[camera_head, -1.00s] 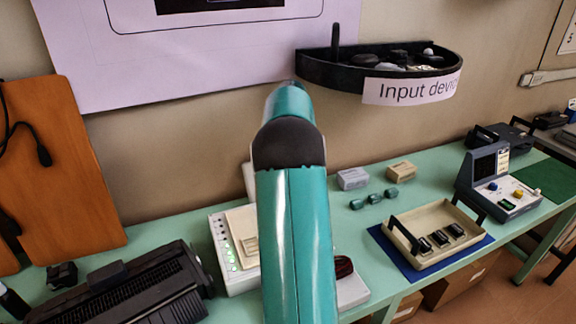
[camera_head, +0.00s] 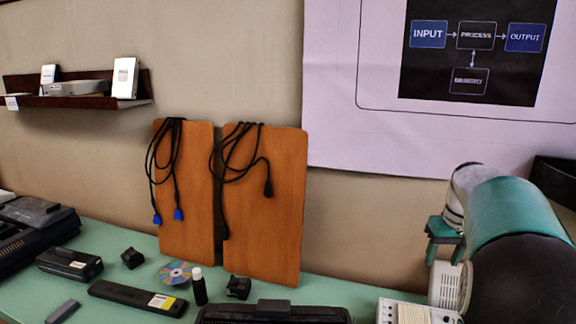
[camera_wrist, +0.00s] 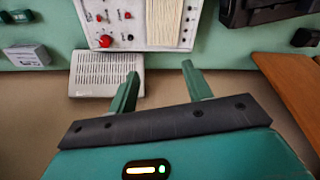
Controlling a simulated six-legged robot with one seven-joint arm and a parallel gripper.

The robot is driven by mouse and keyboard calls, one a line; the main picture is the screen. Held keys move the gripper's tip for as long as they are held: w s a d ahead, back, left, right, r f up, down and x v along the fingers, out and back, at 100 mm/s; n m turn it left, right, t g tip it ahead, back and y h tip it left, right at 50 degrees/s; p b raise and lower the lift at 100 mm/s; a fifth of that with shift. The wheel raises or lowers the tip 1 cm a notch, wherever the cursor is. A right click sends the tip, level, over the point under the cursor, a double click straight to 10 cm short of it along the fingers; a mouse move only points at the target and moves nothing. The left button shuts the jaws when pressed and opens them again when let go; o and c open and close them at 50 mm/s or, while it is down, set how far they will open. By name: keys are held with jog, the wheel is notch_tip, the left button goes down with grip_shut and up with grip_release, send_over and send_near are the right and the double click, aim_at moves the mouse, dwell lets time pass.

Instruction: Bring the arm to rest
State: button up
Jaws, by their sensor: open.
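My gripper (camera_head: 445,238) shows at the right of the head view, its green fingers pointing left and down beside the wall. It also shows in the wrist view (camera_wrist: 160,84), with two green fingers spread apart and nothing between them. My teal and black arm is bent at the right edge of the head view and partly cut off by the frame. A pale slatted box (camera_wrist: 98,74) lies just beyond the fingers in the wrist view. I cannot tell whether they touch it.
The green bench (camera_head: 335,291) holds a white control panel (camera_wrist: 140,22), a black machine (camera_head: 270,312), a disc (camera_head: 178,272) and a dark bottle (camera_head: 199,287). A wall shelf (camera_head: 85,101) hangs left.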

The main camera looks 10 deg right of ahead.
jog(key=s+a+r+n+t, duration=0.1)
jog(key=s+a+r, duration=0.1)
jog(key=a, duration=0.7)
jog(key=s+a+r+t, duration=0.1)
jog(key=s+a+r, duration=0.15)
jog(key=a, duration=0.75)
jog(key=s+a+f+n+t, duration=0.1)
jog(key=s+a+f, duration=0.1)
jog(key=s+a, duration=0.4)
jog(key=s+a+f+n+t, duration=0.1)
jog(key=s+a+f, duration=0.2)
jog(key=s+a, duration=0.3)
jog(key=a, duration=0.2)
jog(key=shift+s+a+f, duration=0.15)
jog(key=shift+s+a, duration=0.05)
jog(key=shift+a, duration=0.1)
